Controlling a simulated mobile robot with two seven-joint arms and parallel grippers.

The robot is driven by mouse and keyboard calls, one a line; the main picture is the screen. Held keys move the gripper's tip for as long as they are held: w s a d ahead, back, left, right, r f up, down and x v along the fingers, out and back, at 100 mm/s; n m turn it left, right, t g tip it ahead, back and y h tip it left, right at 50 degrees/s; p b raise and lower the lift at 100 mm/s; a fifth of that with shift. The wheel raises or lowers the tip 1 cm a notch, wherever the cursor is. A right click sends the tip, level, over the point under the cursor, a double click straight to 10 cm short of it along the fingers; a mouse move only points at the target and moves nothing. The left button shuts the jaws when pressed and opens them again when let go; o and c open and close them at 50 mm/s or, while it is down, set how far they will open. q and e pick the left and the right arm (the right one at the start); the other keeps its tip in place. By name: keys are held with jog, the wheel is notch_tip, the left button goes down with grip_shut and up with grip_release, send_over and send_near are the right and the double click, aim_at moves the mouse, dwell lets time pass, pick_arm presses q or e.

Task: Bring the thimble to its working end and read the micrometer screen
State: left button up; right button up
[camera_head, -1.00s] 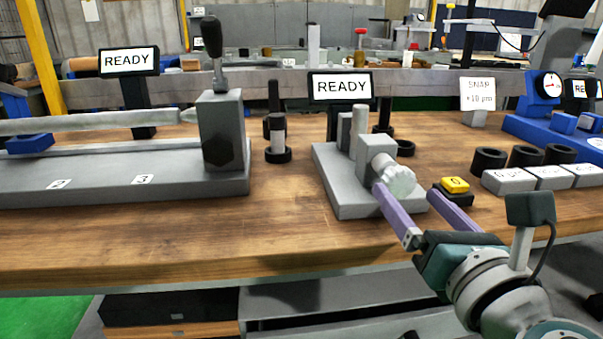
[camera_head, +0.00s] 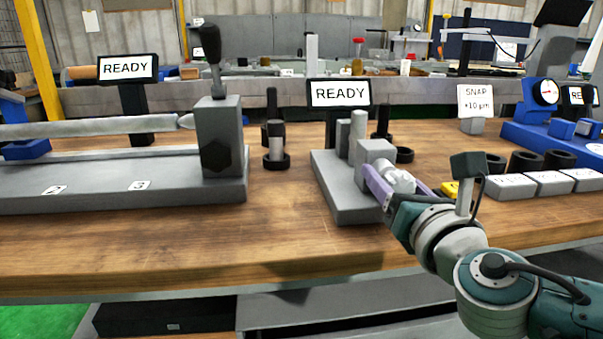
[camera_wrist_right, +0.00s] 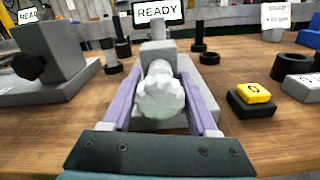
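The micrometer (camera_head: 345,190) is a grey stand on the wooden bench, with upright posts and a block. Its pale ridged thimble (camera_head: 399,181) sticks out toward me, and it fills the middle of the right wrist view (camera_wrist_right: 160,97). The micrometer screen (camera_head: 340,93) behind it reads READY. My right gripper (camera_head: 398,183) is at the thimble, with one purple finger on each side of it. In the right wrist view a gap shows between the fingers (camera_wrist_right: 158,92) and the thimble, so it is open around the thimble. My left gripper is not in view.
A yellow button marked 0 (camera_wrist_right: 254,92) sits close right of the fingers. White labelled blocks (camera_head: 510,185) and black rings (camera_head: 525,161) lie further right. A long grey fixture (camera_head: 110,180) stands left. The bench front between is clear.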

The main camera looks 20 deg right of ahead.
grip_shut()
